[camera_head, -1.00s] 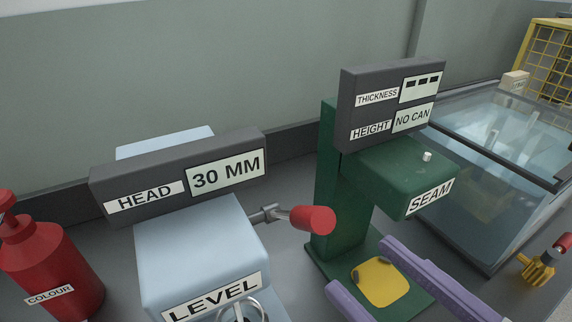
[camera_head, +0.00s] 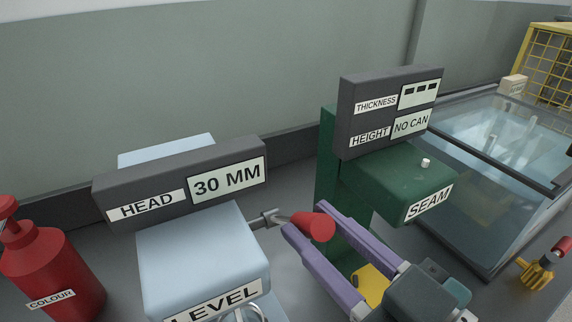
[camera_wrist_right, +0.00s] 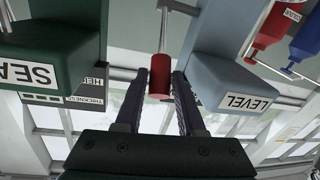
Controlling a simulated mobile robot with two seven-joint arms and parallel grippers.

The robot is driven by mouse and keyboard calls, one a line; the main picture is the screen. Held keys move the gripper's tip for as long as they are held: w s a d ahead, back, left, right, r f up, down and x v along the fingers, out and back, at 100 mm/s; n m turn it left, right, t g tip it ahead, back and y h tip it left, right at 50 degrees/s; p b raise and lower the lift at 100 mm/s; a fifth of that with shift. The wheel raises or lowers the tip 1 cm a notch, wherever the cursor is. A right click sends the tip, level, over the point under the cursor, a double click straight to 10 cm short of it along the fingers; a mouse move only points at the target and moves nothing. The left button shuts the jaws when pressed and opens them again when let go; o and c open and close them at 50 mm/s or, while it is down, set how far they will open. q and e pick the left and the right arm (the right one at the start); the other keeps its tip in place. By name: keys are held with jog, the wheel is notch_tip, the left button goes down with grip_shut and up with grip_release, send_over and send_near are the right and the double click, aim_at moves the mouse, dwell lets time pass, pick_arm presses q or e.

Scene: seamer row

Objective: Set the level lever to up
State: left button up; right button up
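The level machine (camera_head: 200,262) is a pale blue block with a LEVEL label and a dark display reading HEAD 30 MM. Its lever (camera_head: 317,227), with a red knob, sticks out from the block's right side. My right gripper (camera_head: 305,216) is open, its two purple fingers on either side of the red knob. In the right wrist view the knob (camera_wrist_right: 160,82) hangs between the two fingers with a gap on each side. My left gripper is not in view.
The green seam machine (camera_head: 400,185) stands just right of the lever, its display reading NO CAN. A red COLOUR bottle (camera_head: 50,270) is at the left. A glass-walled tank (camera_head: 500,150) and a yellow handle (camera_head: 538,272) are at the right.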

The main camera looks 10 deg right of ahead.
grip_shut()
dwell(1.0)
